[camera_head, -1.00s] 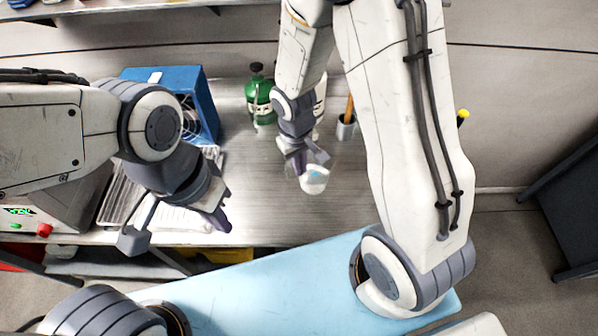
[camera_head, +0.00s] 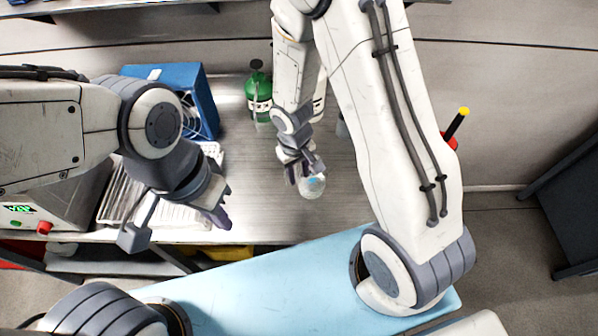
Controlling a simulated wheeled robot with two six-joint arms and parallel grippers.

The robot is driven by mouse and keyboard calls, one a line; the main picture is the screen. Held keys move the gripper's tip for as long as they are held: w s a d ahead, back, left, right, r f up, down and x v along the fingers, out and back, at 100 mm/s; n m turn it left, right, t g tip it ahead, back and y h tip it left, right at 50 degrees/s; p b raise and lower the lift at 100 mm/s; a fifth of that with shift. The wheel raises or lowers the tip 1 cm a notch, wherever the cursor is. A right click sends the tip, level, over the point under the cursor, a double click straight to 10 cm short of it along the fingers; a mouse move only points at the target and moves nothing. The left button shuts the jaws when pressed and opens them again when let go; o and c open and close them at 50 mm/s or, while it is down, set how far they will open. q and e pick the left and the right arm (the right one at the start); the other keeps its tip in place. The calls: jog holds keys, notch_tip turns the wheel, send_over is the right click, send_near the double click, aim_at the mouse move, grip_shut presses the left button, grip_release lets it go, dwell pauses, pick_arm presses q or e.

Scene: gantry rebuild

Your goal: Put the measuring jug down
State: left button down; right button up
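The measuring jug (camera_head: 313,188) is a small clear, pale vessel with a blue patch, in the middle of the head view over the metal bench top. My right gripper (camera_head: 304,172) is at the jug's far side, its fingers against it, and appears shut on it. The fingers partly hide the jug's far side. I cannot tell whether the jug's base touches the bench. My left gripper (camera_head: 180,227) is open and empty at the left, over the front of the bench near a pale ribbed rack.
A green bottle (camera_head: 258,92) stands behind my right gripper. A blue box (camera_head: 203,92) and the ribbed rack (camera_head: 119,200) are at the left. The metal bench (camera_head: 262,215) is clear around the jug. A dark cabinet (camera_head: 565,190) stands at far right.

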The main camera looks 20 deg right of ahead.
jog(key=shift+r, duration=0.1)
jog(key=shift+r+p, duration=0.2)
jog(key=shift+p, duration=0.15)
notch_tip(320, 180, up, 12)
jog(key=a+b, duration=0.1)
jog(key=s+a+r+n+y, duration=0.1)
jog(key=s+a+r+n, duration=0.1)
jog(key=s, duration=0.6)
jog(key=s+a+r+n, duration=0.2)
jog(key=s+a+r, duration=0.3)
jog(key=s, duration=0.4)
jog(key=shift+r+n+y, duration=0.3)
jog(key=shift+n+y, duration=0.1)
